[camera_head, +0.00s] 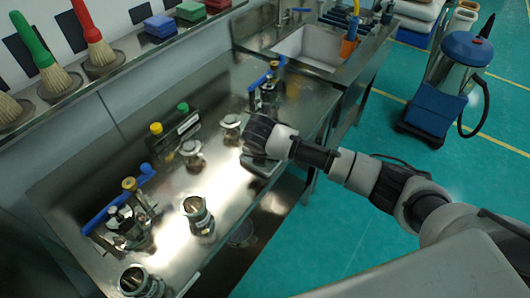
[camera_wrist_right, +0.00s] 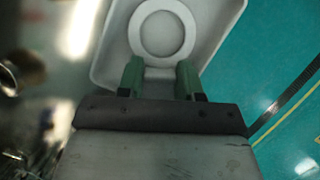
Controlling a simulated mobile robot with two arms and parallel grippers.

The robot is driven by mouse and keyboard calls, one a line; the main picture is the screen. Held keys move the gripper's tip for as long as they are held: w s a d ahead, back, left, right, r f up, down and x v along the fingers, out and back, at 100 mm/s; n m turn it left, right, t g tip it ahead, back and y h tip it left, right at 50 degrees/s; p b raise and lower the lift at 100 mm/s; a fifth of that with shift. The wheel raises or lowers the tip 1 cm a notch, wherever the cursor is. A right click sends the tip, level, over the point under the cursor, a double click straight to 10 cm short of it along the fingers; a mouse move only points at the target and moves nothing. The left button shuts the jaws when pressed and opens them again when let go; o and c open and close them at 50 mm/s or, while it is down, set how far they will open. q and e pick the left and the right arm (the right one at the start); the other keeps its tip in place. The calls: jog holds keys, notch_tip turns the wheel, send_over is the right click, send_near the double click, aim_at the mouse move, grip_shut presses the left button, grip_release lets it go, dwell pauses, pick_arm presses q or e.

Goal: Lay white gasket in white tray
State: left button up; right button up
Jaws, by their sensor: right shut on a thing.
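The white gasket (camera_wrist_right: 162,60) is a flat ring in the right wrist view, at the ends of the green fingers of my right gripper (camera_wrist_right: 160,76). The gripper is shut on its near edge. Behind the ring is the white tray (camera_wrist_right: 112,45), a shallow pan with rounded corners. The ring appears inside the tray's outline; I cannot tell whether it touches the floor of the tray. In the head view my right gripper (camera_head: 257,143) is over the tray (camera_head: 262,168) at the bench's front edge and hides much of it and the gasket. My left gripper is not in view.
The steel bench (camera_head: 165,265) holds several metal fittings, such as one with a blue handle (camera_head: 128,215) at the left and another (camera_head: 267,90) behind my gripper. A dark box with yellow and green knobs (camera_head: 175,130) stands at the back. A sink (camera_head: 312,45) is beyond.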

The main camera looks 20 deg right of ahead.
jog(key=o, duration=0.6)
jog(key=shift+f, duration=0.1)
jog(key=v, duration=1.2)
jog(key=shift+b, duration=0.35)
